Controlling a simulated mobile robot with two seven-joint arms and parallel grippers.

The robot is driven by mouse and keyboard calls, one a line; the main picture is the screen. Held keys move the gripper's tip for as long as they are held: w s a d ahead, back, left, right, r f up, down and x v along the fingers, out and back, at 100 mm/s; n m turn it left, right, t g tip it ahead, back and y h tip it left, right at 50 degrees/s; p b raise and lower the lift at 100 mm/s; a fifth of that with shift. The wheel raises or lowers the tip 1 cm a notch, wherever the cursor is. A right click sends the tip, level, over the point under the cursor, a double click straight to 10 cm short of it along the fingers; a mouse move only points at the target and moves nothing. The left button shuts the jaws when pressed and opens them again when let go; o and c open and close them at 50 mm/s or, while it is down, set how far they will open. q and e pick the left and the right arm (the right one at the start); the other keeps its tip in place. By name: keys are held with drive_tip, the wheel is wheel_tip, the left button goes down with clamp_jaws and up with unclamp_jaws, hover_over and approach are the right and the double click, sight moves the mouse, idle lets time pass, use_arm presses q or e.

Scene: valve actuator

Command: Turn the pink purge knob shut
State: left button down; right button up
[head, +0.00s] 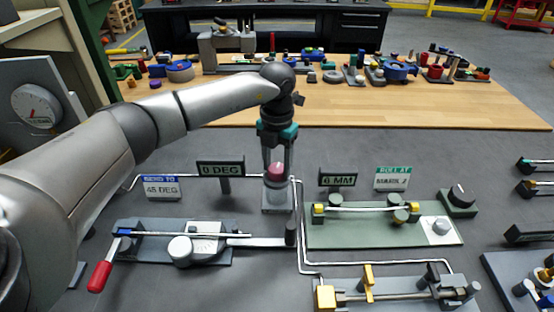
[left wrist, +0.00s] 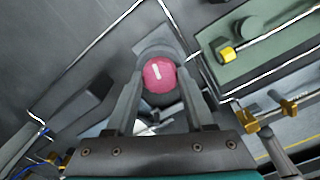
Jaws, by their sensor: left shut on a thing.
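The pink purge knob (head: 275,171) sits on top of a grey post with a grey base (head: 277,200) near the middle of the head view. In the left wrist view the knob (left wrist: 159,74) shows from above, round, with a short white mark on its top. My left gripper (head: 276,168) points straight down over it. Its two fingers stand on either side of the knob, and the gripper is shut on it. In the left wrist view the fingers (left wrist: 160,90) reach the knob's left and right sides. My right gripper is not in view.
A "0 DEG" sign (head: 221,169) stands left of the knob and a "6 MM" sign (head: 338,180) right. A bending fixture with a red handle (head: 100,276) lies front left. A green plate (head: 385,236) lies right. Thin pipes run around the knob's base.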

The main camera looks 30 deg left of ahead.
sight(277, 168)
use_arm(q)
drive_tip(key=shift+n+p, duration=0.45)
drive_tip(key=shift+n, duration=0.95)
drive_tip(key=shift+c, duration=1.3)
unclamp_jaws()
wheel_tip(277, 168, up, 15)
drive_tip(key=shift+r, duration=0.15)
